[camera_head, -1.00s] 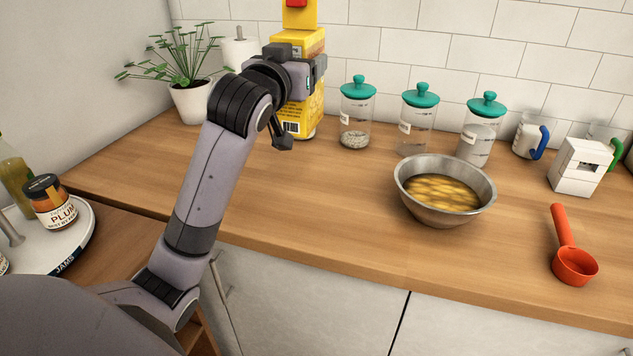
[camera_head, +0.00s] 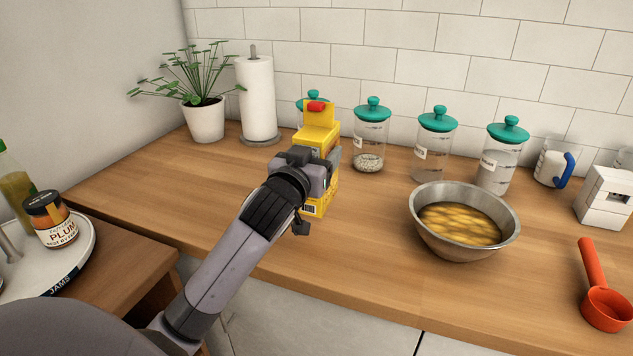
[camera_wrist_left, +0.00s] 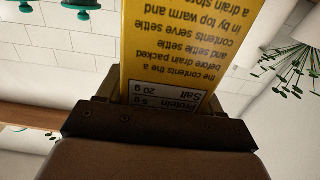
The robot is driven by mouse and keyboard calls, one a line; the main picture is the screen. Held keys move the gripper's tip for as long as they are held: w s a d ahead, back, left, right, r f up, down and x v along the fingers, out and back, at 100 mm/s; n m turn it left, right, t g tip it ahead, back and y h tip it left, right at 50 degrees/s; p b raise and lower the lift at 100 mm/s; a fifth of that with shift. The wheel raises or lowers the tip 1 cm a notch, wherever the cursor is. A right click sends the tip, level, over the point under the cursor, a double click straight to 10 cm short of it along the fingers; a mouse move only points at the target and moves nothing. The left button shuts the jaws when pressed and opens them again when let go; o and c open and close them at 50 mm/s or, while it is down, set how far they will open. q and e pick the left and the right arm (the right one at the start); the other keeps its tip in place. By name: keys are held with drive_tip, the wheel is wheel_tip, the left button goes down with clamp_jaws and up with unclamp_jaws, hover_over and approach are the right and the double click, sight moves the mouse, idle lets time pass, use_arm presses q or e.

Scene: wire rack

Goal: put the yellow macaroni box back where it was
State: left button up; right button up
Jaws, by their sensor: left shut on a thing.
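The yellow macaroni box (camera_head: 319,146) stands upright over the wooden counter, with a raised yellow flap and a red piece (camera_head: 317,106) on top. My left gripper (camera_head: 309,170) is shut on the box from the near left side. In the left wrist view the box's printed face (camera_wrist_left: 186,55) fills the space between the jaws. The gripper hides part of the box's near side. I cannot tell whether the box's bottom touches the counter. My right gripper is not in view.
Teal-lidded jars stand along the wall; one (camera_head: 313,97) is partly hidden behind the box. A paper towel roll (camera_head: 257,98) and potted plant (camera_head: 204,117) are at back left. A metal bowl (camera_head: 490,247) sits right. The counter left of the box (camera_head: 170,180) is clear.

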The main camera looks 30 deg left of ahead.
use_arm(q)
drive_tip(key=shift+f+b, duration=0.3)
drive_tip(key=shift+f, duration=2.45)
drive_tip(key=shift+f, duration=0.15)
drive_tip(key=o, duration=1.3)
